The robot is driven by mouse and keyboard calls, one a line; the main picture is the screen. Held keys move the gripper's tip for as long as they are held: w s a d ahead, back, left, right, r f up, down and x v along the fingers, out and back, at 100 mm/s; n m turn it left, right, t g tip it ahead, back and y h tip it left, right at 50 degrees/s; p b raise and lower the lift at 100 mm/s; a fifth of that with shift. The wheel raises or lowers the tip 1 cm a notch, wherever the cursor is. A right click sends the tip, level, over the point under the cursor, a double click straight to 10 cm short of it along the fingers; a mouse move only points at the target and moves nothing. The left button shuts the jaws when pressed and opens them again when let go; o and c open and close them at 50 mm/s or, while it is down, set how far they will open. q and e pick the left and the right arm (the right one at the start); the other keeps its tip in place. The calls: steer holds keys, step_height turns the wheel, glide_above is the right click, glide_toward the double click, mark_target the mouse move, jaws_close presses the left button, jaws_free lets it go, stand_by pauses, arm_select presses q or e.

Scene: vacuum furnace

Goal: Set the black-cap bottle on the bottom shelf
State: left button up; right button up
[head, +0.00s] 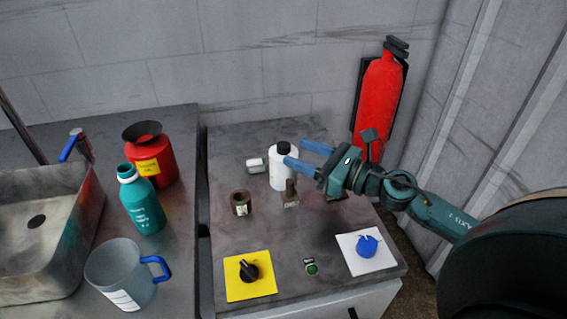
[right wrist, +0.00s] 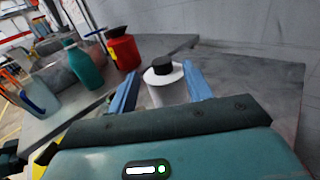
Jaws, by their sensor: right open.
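The black-cap bottle (head: 281,177) is white and stands upright on the grey worktop (head: 235,152), near the back. In the right wrist view the bottle (right wrist: 166,92) shows between the two blue fingers, with its black cap on top. My right gripper (head: 300,153) is open, its fingers pointing left at the height of the bottle's upper part. One finger lies on each side of the bottle in the wrist view, with no clear contact. The bottle's base is hidden there by the gripper body. My left gripper is not in view. I cannot make out a shelf.
A small white item (head: 257,165), a brown jar (head: 240,203) and a small brown block (head: 290,194) stand near the bottle. A red extinguisher (head: 377,100) is behind the gripper. Switch panels (head: 236,290) are in front. A teal bottle (head: 143,205), red container and jug stand left.

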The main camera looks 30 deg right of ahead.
mark_target(290, 148)
steer(key=p+x, duration=0.2)
steer(key=x, duration=0.2)
steer(key=shift+w, duration=0.3)
steer(key=shift+w+a+f, duration=0.2)
steer(key=shift+w+a, duration=0.05)
steer(key=shift+w, duration=0.1)
steer(key=shift+c, duration=0.4)
jaws_close()
steer(key=shift+r, duration=0.1)
